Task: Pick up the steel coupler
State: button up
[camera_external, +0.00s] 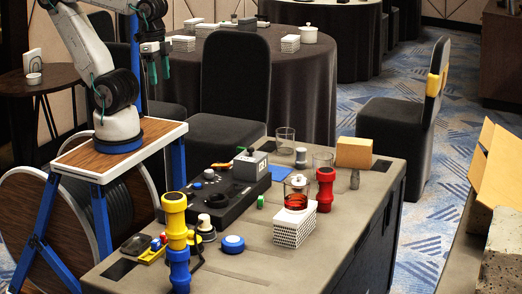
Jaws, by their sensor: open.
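A small silver-grey cylinder (301,157) with a dark band stands upright on the grey-brown case top (262,262), between two clear glasses; it may be the steel coupler. A smaller dark grey metal piece (354,179) stands farther right, in front of the tan block, and could also be it; I cannot tell which. My gripper (159,74) is open and empty at the upper left, fingers pointing down, high above the case top and well away from both pieces. Neither piece is hidden.
Clear glasses (285,139), a tan block (353,153), a red dumbbell-shaped piece (325,188), a jar on a white patterned stack (294,224) and a black device (217,195) crowd the case top. A tall yellow-and-blue piece (176,240) stands in front. The front right is clear.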

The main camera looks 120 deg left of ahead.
jog(key=w+a+r, duration=0.1)
jog(key=w+r, duration=0.2)
jog(key=w, duration=0.6)
jog(key=n, duration=0.4)
send_over(356, 170)
jog(key=d, duration=0.1)
jog(key=shift+y, duration=0.3)
jog(key=f, duration=2.8)
jog(key=shift+s, duration=0.35)
jog(key=f, duration=0.3)
jog(key=shift+w+a+f+n, duration=0.3)
jog(key=shift+a, duration=0.05)
jog(key=shift+w+a+f, duration=0.1)
jog(key=shift+a+f, duration=0.05)
jog(key=shift+f, duration=1.25)
jog(key=shift+a+f, duration=0.1)
jog(key=shift+f, duration=1.25)
jog(key=c, duration=1)
